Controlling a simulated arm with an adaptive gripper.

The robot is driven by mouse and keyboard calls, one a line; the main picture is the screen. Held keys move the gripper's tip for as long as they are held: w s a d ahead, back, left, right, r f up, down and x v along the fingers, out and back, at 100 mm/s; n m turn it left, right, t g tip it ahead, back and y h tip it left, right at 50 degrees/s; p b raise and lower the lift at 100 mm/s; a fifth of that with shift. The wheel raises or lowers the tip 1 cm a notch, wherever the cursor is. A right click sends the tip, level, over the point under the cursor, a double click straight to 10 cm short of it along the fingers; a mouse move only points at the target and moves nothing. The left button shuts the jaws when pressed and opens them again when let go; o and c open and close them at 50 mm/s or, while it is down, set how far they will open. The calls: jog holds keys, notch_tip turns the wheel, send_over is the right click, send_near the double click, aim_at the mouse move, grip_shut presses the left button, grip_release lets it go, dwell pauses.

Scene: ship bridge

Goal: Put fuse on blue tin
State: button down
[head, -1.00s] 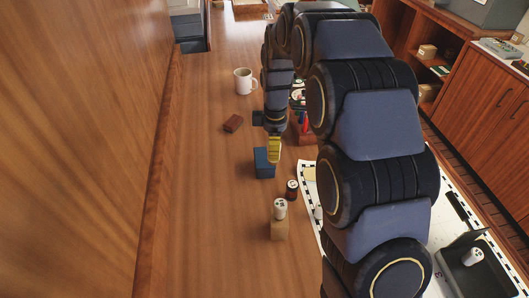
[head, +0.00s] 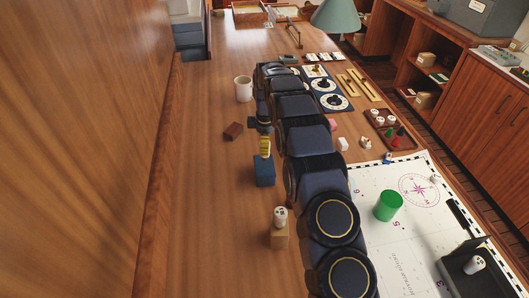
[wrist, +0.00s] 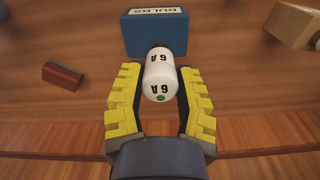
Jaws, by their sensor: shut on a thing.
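The blue tin (wrist: 156,33), labelled BULBS, stands just beyond the fuse, whose far end overlaps the tin's lower edge in the picture. I cannot tell whether they touch. The held fuse cannot be made out there.
A red-brown block (head: 233,131) and white mug (head: 243,89) stand to the left. A green cylinder (head: 388,205) stands on the chart (head: 400,245). The left counter is mostly clear.

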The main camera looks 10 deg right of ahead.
jog(key=shift+w+f, duration=0.3)
jog(key=shift+f, duration=1.6)
jog(key=shift+f, duration=0.15)
jog(key=c, duration=0.8)
grip_release()
